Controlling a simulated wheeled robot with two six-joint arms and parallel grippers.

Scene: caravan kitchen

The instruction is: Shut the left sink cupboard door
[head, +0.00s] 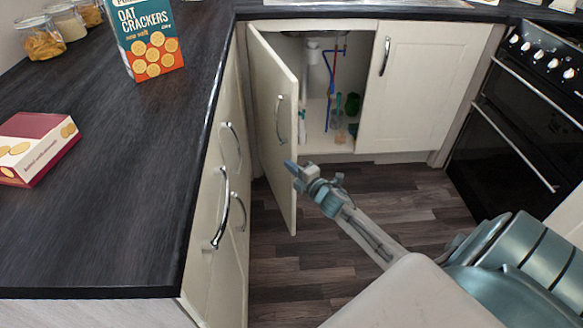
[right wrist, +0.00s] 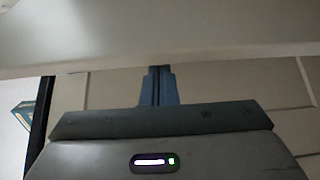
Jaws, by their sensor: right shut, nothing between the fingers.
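The left sink cupboard door (head: 273,130) is cream, with a curved metal handle (head: 280,118), and stands wide open. It hinges at its left side, so the cupboard interior (head: 316,125) shows. My right gripper (head: 291,168) is shut and empty at the door's free edge, below the handle; I cannot tell whether it touches. In the right wrist view the closed fingers (right wrist: 159,85) point ahead, with a pale panel across the top of the picture. My left gripper is not in view.
The right cupboard door (head: 412,85) is closed. Bottles and pipes stand inside the open cupboard. A black oven (head: 530,110) is at the right. A dark worktop (head: 120,190) with a cracker box (head: 147,40) runs along the left. The wooden floor (head: 370,190) is clear.

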